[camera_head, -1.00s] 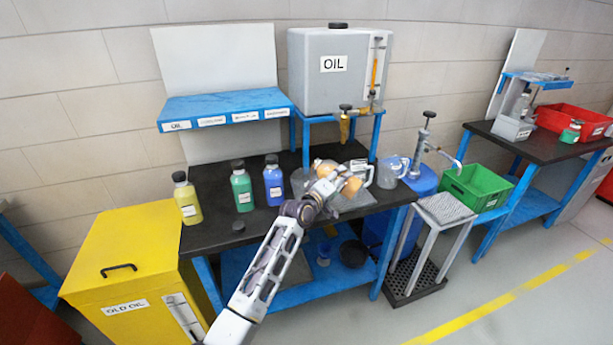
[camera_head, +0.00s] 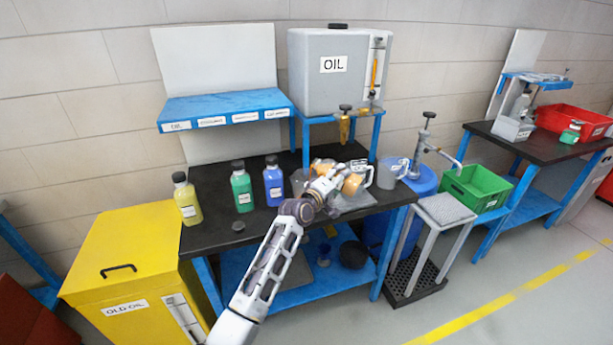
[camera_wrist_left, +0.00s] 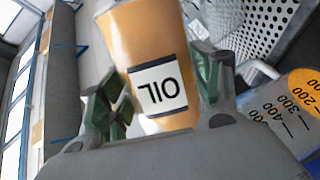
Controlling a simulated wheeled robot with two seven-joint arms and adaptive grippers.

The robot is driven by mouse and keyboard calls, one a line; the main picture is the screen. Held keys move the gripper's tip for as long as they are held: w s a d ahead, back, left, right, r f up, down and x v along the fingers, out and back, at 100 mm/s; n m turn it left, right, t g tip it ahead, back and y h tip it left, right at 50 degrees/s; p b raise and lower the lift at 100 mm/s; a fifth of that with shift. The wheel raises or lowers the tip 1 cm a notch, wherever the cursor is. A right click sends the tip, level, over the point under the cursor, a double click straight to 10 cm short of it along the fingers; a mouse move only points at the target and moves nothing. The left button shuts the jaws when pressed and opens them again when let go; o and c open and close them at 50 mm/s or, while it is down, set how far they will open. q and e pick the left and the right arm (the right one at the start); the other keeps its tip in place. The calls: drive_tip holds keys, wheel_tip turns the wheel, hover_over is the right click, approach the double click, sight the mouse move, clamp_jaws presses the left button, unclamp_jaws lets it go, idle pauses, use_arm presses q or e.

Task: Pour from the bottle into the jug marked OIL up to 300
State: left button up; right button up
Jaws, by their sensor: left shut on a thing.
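The bottle (camera_wrist_left: 150,55), filled with amber and marked OIL, is gripped between the green-padded fingers of my left gripper (camera_wrist_left: 165,105). In the head view the bottle (camera_head: 320,166) lies strongly tilted, partly behind my gripper (camera_head: 330,182). The clear jug (camera_head: 354,184) stands on the bench just beyond and right of the gripper, with amber oil in its lower part. The bottle's mouth and any stream are hidden. My right gripper is out of view.
An empty-looking clear jug (camera_head: 391,173) stands just right. Yellow (camera_head: 187,200), green (camera_head: 241,188) and blue (camera_head: 273,182) bottles stand left on the dark bench (camera_head: 225,232). The grey OIL tank (camera_head: 335,85) with taps is behind. A yellow OLD OIL bin (camera_head: 125,255) stands left.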

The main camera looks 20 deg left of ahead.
use_arm(q)
drive_tip(key=shift+s+a+r, duration=0.1)
drive_tip(key=shift+a+r, duration=0.05)
drive_tip(key=shift+r, duration=0.15)
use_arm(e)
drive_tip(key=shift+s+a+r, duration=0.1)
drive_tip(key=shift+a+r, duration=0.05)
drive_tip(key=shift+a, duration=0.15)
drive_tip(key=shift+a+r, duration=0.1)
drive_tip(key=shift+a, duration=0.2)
use_arm(q)
drive_tip(key=shift+a+r+n, duration=0.15)
drive_tip(key=shift+n, duration=0.15)
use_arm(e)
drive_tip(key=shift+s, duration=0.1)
use_arm(q)
drive_tip(key=shift+p, duration=0.3)
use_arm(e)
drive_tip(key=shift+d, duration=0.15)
use_arm(q)
drive_tip(key=shift+a+r, duration=0.1)
drive_tip(key=shift+r, duration=0.05)
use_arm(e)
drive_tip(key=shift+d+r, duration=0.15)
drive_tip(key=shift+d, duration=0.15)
use_arm(q)
drive_tip(key=shift+w, duration=0.2)
